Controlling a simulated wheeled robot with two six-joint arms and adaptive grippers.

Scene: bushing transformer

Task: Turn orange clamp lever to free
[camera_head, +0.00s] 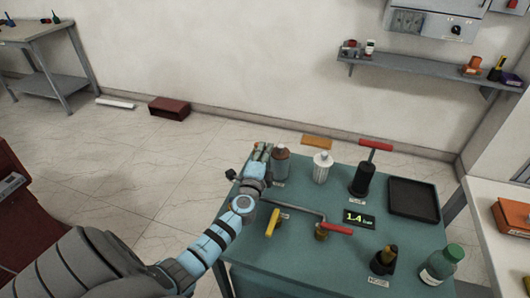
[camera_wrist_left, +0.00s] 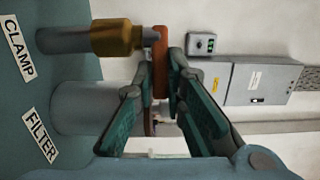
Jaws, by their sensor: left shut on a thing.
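The orange clamp lever (camera_wrist_left: 160,62) stands between my left fingertips in the left wrist view. It sits at the end of a grey post with a gold collar (camera_wrist_left: 117,38), beside the CLAMP label (camera_wrist_left: 18,47). My left gripper (camera_wrist_left: 162,75) is shut on the lever. In the head view my left gripper (camera_head: 262,152) is at the far left part of the teal table (camera_head: 240,225), beside a brownish cylinder (camera_head: 281,166). My right gripper is not in view.
A grey cylinder (camera_wrist_left: 80,108) by the FILTER label stands close to the clamp. The table also holds a white ribbed part (camera_head: 322,168), a black post with a red handle (camera_head: 375,145), a black tray (camera_head: 413,198), a yellow-handled part (camera_head: 272,222) and a green-capped bottle (camera_head: 440,264).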

